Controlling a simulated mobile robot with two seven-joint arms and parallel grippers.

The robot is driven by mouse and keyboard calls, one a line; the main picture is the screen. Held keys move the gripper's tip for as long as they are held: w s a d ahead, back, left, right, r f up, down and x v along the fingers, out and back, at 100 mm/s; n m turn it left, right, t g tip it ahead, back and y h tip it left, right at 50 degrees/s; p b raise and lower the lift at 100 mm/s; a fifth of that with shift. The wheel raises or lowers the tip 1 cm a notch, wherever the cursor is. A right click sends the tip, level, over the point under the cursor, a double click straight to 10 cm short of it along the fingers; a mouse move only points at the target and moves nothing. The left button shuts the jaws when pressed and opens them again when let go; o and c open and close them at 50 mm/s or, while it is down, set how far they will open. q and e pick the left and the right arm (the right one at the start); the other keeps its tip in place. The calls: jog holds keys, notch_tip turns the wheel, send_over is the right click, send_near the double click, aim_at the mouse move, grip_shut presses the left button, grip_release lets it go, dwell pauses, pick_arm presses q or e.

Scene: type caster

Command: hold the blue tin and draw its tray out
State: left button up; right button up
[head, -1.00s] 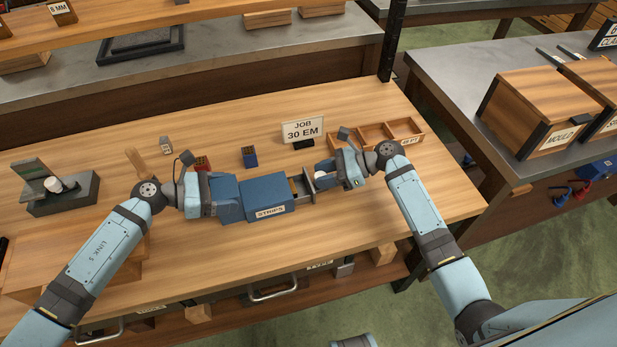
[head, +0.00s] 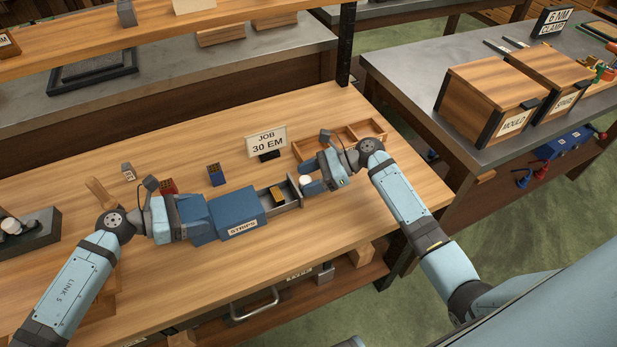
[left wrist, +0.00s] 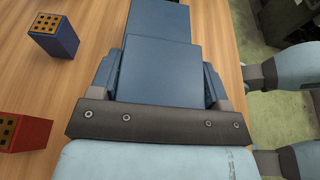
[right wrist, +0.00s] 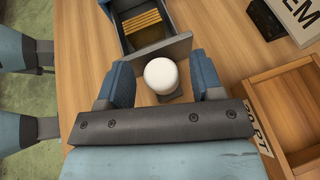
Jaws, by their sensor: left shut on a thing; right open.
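The blue tin (head: 240,209), labelled STRIPS, lies on the wooden bench. My left gripper (head: 197,217) is shut on its left end; the left wrist view shows the tin (left wrist: 158,65) between the fingers. The grey tray (head: 290,191) sticks out of the tin's right end, with brass-coloured strips (right wrist: 143,22) inside. A white round knob (right wrist: 161,74) is on the tray's end plate (right wrist: 150,50). My right gripper (right wrist: 163,85) is open, with its fingers on either side of the knob and gaps showing.
A JOB 30 EM sign (head: 267,142) stands behind the tin. A divided wooden box (head: 365,132) is behind my right gripper. A blue block (head: 216,175) and a red block (head: 168,186) stand behind my left gripper. The bench front is clear.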

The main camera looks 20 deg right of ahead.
jog(key=v, duration=1.2)
